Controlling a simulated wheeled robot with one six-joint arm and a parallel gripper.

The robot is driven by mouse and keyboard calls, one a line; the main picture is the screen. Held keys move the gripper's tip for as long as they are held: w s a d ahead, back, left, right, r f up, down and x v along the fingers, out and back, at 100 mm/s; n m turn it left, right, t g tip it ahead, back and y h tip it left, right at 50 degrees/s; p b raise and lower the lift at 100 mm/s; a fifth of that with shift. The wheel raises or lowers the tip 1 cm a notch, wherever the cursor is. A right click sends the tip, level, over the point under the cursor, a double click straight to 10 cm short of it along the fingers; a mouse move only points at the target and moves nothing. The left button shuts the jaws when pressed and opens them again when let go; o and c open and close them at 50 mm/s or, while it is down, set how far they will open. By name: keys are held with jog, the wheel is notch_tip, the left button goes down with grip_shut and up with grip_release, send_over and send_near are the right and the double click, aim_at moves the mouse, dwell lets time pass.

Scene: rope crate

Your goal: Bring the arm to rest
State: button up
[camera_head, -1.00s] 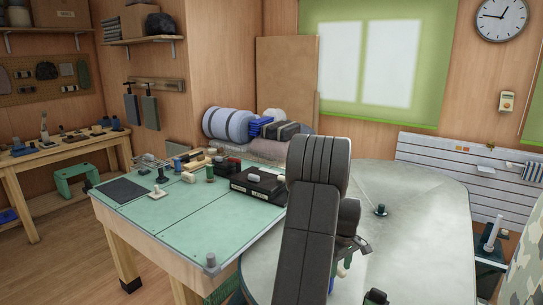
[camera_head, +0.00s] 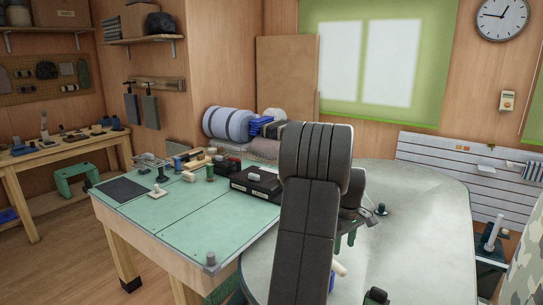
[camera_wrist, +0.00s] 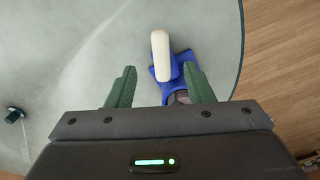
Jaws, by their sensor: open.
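My gripper (camera_wrist: 159,70) is open, its two green fingers apart in the wrist view. A blue piece with a cream, rounded bar (camera_wrist: 161,55) lies on the grey table (camera_wrist: 75,50), showing between and beyond the fingertips. I see no grip on it; the cream bar also shows beside my arm in the head view (camera_head: 340,269). In the head view, my dark arm rises in front of the grey table, and my gripper (camera_head: 357,226) is partly hidden behind it.
A small dark fitting (camera_head: 381,210) stands on the grey table. The green-topped workbench (camera_head: 190,235) to the left carries a black case (camera_head: 256,183) and several small items. Another dark piece (camera_head: 376,296) sits at the near edge. The grey table's right side is clear.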

notch_tip(320, 180, up, 6)
jog(key=f, duration=0.1)
send_over(340, 268)
notch_tip(340, 268, down, 13)
jog(key=shift+w+d+f+p, duration=0.1)
jog(key=shift+f+p, duration=0.1)
jog(key=shift+p, duration=0.15)
jog(key=shift+f, duration=0.15)
jog(key=shift+s+a+m, duration=0.2)
jog(key=shift+a+m, duration=0.3)
jog(key=shift+m, duration=0.7)
